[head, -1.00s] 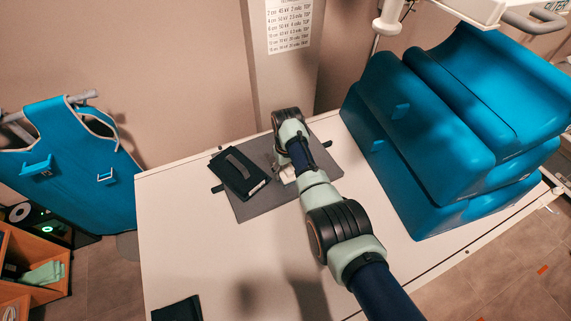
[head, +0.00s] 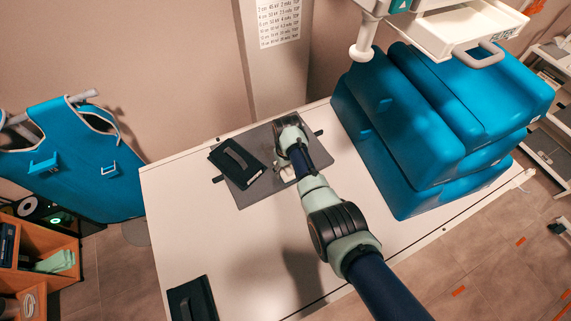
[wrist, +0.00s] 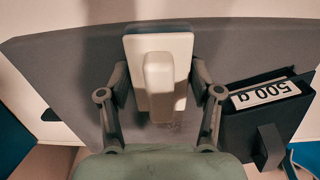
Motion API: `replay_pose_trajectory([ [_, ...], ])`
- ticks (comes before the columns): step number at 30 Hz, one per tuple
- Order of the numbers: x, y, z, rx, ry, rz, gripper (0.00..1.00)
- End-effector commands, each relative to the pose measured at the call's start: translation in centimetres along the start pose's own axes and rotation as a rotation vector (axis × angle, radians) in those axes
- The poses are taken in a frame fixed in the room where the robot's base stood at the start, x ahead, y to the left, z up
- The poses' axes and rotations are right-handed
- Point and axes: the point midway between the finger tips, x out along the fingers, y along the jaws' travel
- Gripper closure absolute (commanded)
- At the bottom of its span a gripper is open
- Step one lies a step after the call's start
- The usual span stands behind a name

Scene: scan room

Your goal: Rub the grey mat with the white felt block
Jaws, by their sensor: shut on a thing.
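The grey mat (head: 243,197) lies flat on the white table; it fills much of the wrist view (wrist: 60,70). The white felt block (wrist: 142,92) is a pale rectangular plate with a raised grip and a darker strip at its far edge. It is over the mat, seemingly resting on it, though its underside is hidden. My gripper (wrist: 158,76) is shut on the block, one finger on each side of it. In the head view the block (head: 286,174) shows only in part beside my wrist. A black pouch labelled 500 g (wrist: 230,130) lies on the mat beside the block.
In the head view, the pouch (head: 229,166) covers the mat's left part. Large blue cushions (head: 400,150) stand stacked at the table's right. Another dark item (head: 192,300) lies at the near left edge. The table's near middle (head: 240,250) is clear.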

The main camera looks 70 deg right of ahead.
Motion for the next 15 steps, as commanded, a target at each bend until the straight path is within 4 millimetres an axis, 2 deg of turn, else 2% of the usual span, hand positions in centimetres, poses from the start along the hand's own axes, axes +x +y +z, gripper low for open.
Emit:
replay_pose_trajectory([
  [2,-0.5,0.0,0.8,0.000,-0.006,-0.001,0.64],
  [15,-0.5,0.0,3.4,0.001,-0.002,0.000,0.64],
])
